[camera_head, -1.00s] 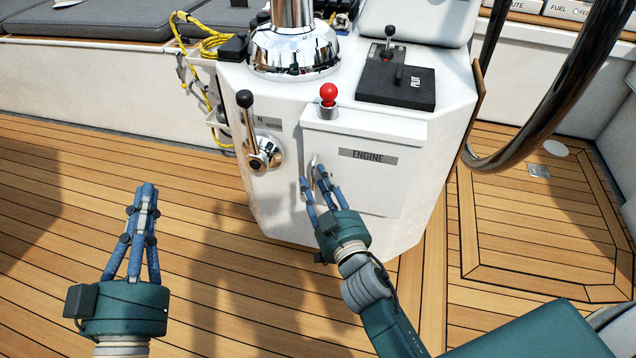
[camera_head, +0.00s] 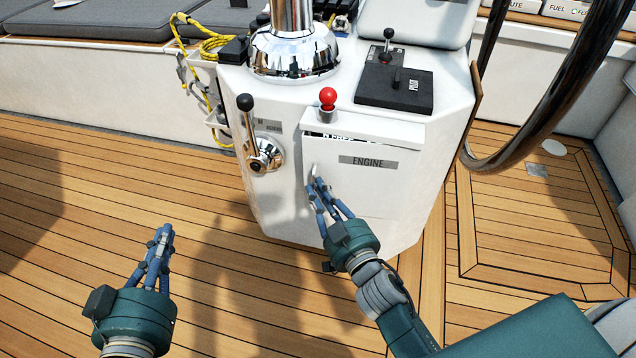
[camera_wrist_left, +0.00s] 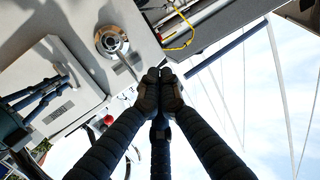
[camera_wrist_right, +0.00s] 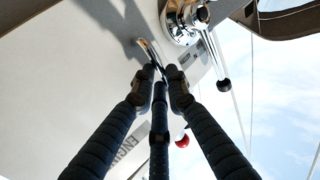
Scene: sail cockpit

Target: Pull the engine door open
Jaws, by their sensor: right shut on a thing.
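The white engine door (camera_head: 372,192), labelled ENGINE, is on the front of the white pedestal. A narrow dark gap with partly hidden lettering shows along its top edge, so it stands slightly open. Its metal handle (camera_head: 314,171) is at the door's left side. My right gripper (camera_head: 317,186) is shut on this handle; in the right wrist view the handle (camera_wrist_right: 147,47) shows at its fingertips. My left gripper (camera_head: 163,238) is empty, left of the pedestal above the deck. In the left wrist view its fingertips (camera_wrist_left: 160,76) are together.
A red-knobbed lever (camera_head: 328,98) stands above the door. A chrome lever with a black knob (camera_head: 262,152) is left of it. A black pilot box (camera_head: 394,85) lies on top. The steering wheel (camera_head: 555,105) is at right. Wooden deck (camera_head: 80,210) is free at left.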

